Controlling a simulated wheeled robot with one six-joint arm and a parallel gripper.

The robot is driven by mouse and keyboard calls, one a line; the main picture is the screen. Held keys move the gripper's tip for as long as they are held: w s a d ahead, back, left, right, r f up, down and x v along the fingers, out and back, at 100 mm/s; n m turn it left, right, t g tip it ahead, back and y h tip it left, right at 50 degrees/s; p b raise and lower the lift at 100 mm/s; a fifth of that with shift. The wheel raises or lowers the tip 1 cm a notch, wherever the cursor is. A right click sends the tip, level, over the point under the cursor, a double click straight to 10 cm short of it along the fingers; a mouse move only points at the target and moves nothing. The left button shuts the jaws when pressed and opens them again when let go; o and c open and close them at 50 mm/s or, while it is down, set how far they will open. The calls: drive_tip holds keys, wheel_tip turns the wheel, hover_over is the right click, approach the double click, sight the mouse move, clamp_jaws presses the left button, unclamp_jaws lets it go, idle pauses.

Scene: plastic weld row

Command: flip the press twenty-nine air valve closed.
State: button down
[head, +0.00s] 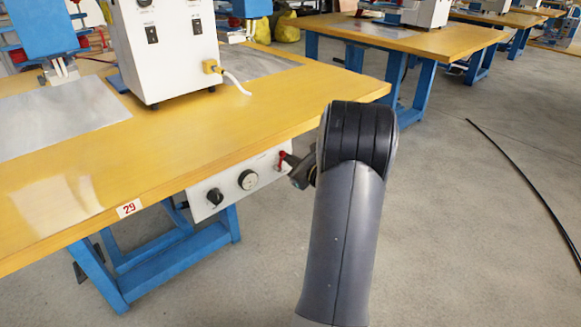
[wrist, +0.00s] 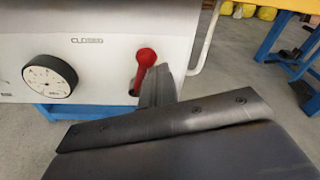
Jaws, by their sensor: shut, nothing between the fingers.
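The air valve's red lever (head: 282,158) is at the right end of the white panel (head: 228,186) under the table marked 29. In the wrist view the red lever (wrist: 146,60) stands nearly upright, its lower end slanting left. The printed word CLOSED (wrist: 87,40) is on the panel to the lever's left. My gripper (head: 292,172) is shut and empty, just right of the lever in the wrist view (wrist: 158,78). Its fingertips overlap the lever's right side there; I cannot tell whether they touch it. The valve body behind is partly hidden.
A round gauge (wrist: 50,78) and a black knob (head: 215,197) sit left of the lever on the panel. The yellow tabletop (head: 290,106) overhangs the panel, with a blue leg frame (head: 185,255) below. Open floor (head: 450,230) lies to the right.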

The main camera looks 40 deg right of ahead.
drive_tip(key=shift+a+r, duration=0.25)
drive_tip(key=shift+a, duration=0.1)
drive_tip(key=shift+a+r+b, duration=0.15)
drive_tip(key=shift+a+b, duration=0.1)
drive_tip(key=shift+b, duration=0.15)
idle(0.4)
